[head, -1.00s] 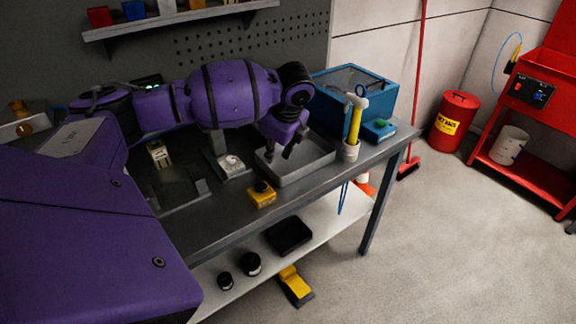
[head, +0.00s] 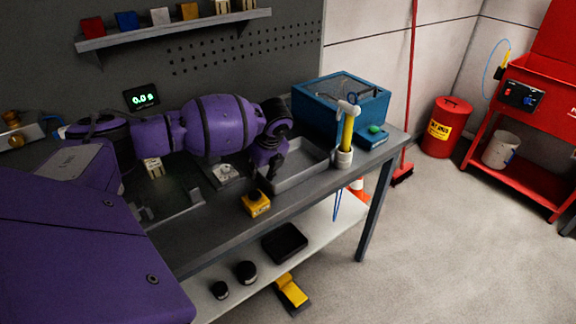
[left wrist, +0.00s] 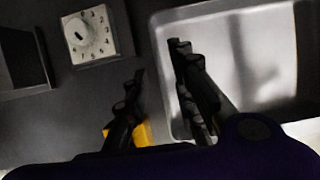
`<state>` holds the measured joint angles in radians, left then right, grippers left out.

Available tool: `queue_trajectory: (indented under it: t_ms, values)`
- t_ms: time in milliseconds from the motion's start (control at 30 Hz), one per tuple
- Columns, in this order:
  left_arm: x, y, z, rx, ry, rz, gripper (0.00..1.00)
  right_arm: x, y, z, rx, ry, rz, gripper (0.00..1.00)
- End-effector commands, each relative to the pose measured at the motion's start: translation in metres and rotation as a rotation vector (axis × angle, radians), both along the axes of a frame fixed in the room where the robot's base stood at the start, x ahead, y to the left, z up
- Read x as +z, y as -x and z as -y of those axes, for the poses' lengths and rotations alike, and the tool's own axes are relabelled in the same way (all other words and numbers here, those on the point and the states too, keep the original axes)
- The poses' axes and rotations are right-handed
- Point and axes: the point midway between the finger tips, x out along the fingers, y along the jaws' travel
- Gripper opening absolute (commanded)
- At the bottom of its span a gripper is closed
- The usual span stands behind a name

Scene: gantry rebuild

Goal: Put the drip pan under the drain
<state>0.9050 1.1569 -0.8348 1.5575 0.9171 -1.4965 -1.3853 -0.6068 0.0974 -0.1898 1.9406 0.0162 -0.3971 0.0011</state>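A shallow grey metal tray (head: 300,172), which looks like the drip pan, rests on the workbench in front of the blue box. In the left wrist view the tray (left wrist: 222,28) fills the right side. My left gripper (head: 265,178) hangs low at its left rim. In the left wrist view its fingers (left wrist: 158,58) are apart, one outside the rim and one over the inside; nothing is visibly clamped. A flat black tray (head: 285,242) lies on the lower shelf. I cannot make out a drain for certain. My right gripper is not in view.
A white dial unit (head: 224,174) is left of the tray. A hammer in a holder (head: 344,150) and a blue box (head: 322,112) stand at right. Open floor lies beyond.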

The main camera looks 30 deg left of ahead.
Motion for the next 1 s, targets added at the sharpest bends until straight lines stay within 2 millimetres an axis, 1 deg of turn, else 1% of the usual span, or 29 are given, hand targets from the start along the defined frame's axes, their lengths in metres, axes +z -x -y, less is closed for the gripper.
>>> queue_trajectory:
  t_ms: [167, 200, 367, 867, 1000]
  values:
    - [0.0008, -0.0005, 0.0000, 0.000, 0.001, 0.002, 0.24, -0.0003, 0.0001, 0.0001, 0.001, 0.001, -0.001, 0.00]
    - [0.0008, -0.0005, 0.0000, 0.000, 0.001, 0.002, 0.22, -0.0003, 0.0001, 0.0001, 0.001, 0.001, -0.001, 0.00]
    - [0.0010, -0.0004, 0.0000, 0.001, 0.000, 0.001, 0.01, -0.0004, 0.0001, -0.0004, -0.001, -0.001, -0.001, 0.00]
    - [0.0023, -0.0011, 0.0000, 0.002, 0.001, 0.004, 0.00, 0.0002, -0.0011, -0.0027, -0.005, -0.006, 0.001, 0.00]
    - [0.0048, 0.0002, 0.0001, 0.002, 0.000, 0.006, 0.00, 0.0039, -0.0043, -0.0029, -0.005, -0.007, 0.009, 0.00]
